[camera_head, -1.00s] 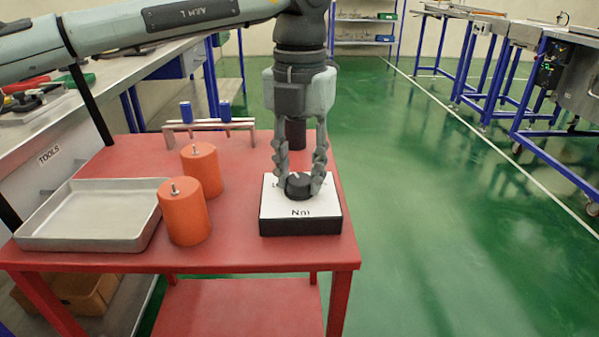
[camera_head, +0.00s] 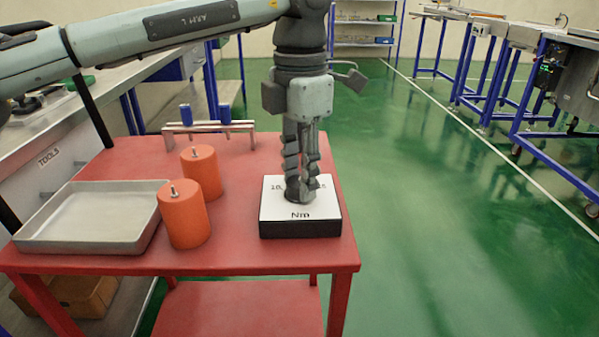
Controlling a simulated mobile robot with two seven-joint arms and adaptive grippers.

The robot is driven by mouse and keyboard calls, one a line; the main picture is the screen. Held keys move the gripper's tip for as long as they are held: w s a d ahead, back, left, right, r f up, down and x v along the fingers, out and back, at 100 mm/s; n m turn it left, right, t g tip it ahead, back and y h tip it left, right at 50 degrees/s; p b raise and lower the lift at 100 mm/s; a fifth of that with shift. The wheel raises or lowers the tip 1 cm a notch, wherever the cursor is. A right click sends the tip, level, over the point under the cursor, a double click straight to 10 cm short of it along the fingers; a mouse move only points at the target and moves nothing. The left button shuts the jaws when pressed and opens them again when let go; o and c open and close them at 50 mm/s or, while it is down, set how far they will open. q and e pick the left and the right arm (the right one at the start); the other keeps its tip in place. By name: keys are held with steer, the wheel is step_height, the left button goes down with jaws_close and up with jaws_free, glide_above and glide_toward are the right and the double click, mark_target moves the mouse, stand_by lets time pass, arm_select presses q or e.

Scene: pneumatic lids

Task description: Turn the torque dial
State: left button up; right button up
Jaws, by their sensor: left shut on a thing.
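The torque dial (camera_head: 298,196) is a dark round knob on top of a box (camera_head: 300,228) with a white top marked "Nm" and black sides. The box sits near the front right of the red table. My left gripper (camera_head: 301,190) points straight down and is shut on the dial. Its fingers cover most of the knob, so the pointer's setting is hidden. Small numbers show on the white top, partly behind the fingers. My right gripper is not in view.
Two orange cylinders (camera_head: 184,215) with metal studs stand left of the box. A shallow metal tray (camera_head: 90,243) lies at the table's left. A low metal rack (camera_head: 211,126) with two blue cylinders stands at the back.

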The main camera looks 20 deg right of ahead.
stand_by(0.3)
arm_select(q)
steer(key=o, duration=1.2)
steer(key=shift+c, duration=0.2)
step_height(320, 180, up, 12)
